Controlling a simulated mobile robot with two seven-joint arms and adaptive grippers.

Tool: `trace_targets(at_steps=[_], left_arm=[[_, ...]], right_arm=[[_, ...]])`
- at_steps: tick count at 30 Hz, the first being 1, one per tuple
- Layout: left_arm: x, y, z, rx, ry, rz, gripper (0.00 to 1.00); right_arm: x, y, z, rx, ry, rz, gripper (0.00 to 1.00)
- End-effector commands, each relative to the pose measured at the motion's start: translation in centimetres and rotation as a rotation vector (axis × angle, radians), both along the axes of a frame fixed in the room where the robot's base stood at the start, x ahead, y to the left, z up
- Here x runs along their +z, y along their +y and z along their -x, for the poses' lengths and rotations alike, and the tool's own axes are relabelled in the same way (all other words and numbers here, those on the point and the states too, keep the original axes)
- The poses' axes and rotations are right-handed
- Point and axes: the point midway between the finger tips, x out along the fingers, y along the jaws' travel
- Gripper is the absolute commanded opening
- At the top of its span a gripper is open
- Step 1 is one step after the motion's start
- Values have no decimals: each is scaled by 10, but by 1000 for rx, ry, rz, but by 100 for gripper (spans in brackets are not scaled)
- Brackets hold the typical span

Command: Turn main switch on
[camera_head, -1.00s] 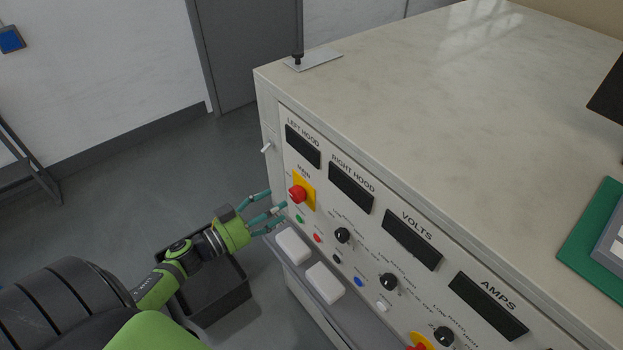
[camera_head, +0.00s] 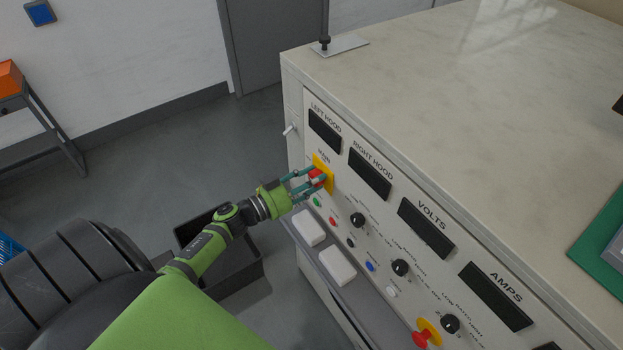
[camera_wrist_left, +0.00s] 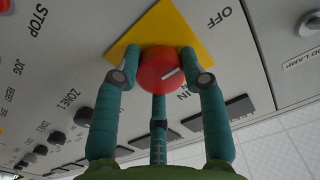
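The main switch is a red round knob (camera_head: 317,177) on a yellow plate (camera_head: 328,184), under the label MAIN on the panel's left part. In the left wrist view the knob (camera_wrist_left: 165,70) shows a short white mark on its face, and OFF is printed beside the yellow plate (camera_wrist_left: 185,25). My left gripper (camera_head: 312,181) is at the knob. In the left wrist view its teal fingers (camera_wrist_left: 160,66) bend in around the knob, two at its sides and one below, and appear to touch it. My right gripper is not in view.
The panel (camera_head: 345,220) also carries small coloured buttons, black knobs and a second red switch (camera_head: 421,339) at lower right. A grey ledge with white blocks (camera_head: 309,228) juts out below. A black bin (camera_head: 240,272) stands on the floor under my left arm.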

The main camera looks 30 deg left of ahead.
Motion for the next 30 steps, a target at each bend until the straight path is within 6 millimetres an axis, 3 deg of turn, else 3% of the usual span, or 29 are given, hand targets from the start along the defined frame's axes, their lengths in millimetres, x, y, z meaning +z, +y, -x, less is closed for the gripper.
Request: trace_targets(at_steps=[14,30], left_arm=[[2,0,-1,-1,-44,-91,9],[1,-1,-1,-1,-228,-530,9]], right_arm=[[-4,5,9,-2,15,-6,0],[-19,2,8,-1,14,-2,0]])
